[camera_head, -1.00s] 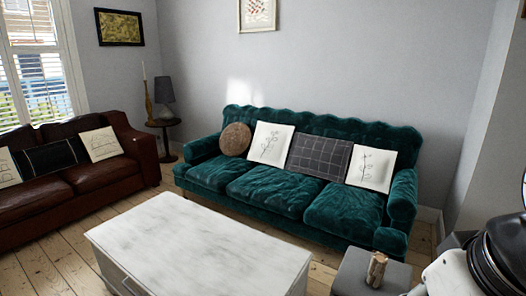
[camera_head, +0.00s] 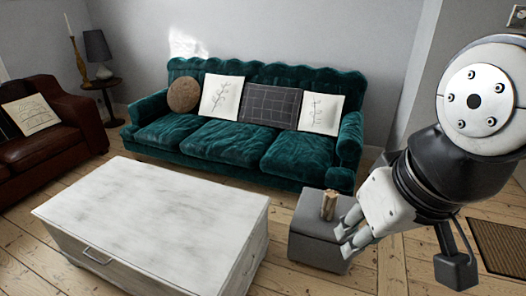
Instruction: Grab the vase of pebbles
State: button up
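A small brownish upright object (camera_head: 329,205), which looks like the vase of pebbles, stands on top of a grey ottoman (camera_head: 308,228). Its contents are too small to make out. My gripper (camera_head: 345,243) is at the right, pointing down and left. Its two pale fingers are apart with nothing between them. The fingertips show just right of and below the vase in the picture, overlapping the ottoman's right side. The gripper does not appear to touch the vase.
A white chest-like coffee table (camera_head: 150,205) stands left of the ottoman. A green sofa (camera_head: 220,140) is behind, and a brown leather sofa (camera_head: 55,145) is at far left. A brown mat (camera_head: 500,248) lies at right. Bare floorboards show between them.

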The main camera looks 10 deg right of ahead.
aim_at(331, 195)
jog(key=i+l, duration=0.15)
jog(key=l, duration=0.2)
jog(key=i+l, duration=0.15)
jog(key=l, duration=0.25)
jog(key=i+l, duration=0.15)
jog(key=l, duration=0.2)
jog(key=i+l+u, duration=0.1)
jog(key=l, duration=0.25)
jog(key=i+l, duration=0.25)
jog(key=l, duration=0.15)
jog(key=i+l, duration=0.1)
jog(key=l, duration=0.3)
